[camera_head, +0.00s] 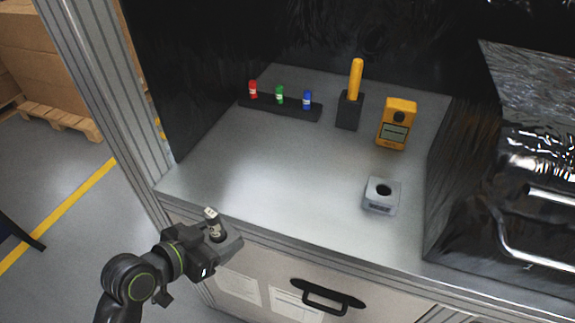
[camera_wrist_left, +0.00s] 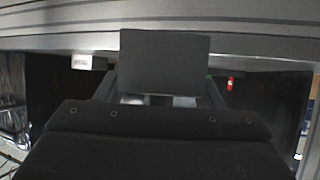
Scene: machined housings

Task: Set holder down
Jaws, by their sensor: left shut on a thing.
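My left gripper (camera_head: 222,236) is at the front left of the worktop, just outside its front edge. It is shut on a small grey piece, which I take as the holder (camera_head: 211,215). The holder sticks up above the jaws, tilted slightly; its lower part is hidden by the fingers. In the left wrist view a dark square face (camera_wrist_left: 165,62) stands between the finger sides; I cannot tell whether it belongs to the holder. My right gripper is not in view.
The grey worktop (camera_head: 270,190) is clear at its left and middle. A grey housing with a round hole (camera_head: 381,205) sits right of centre. Behind are a yellow meter (camera_head: 396,125), a yellow-handled tool in a black block (camera_head: 349,112), and a black rack (camera_head: 268,105) with red, green and blue vials.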

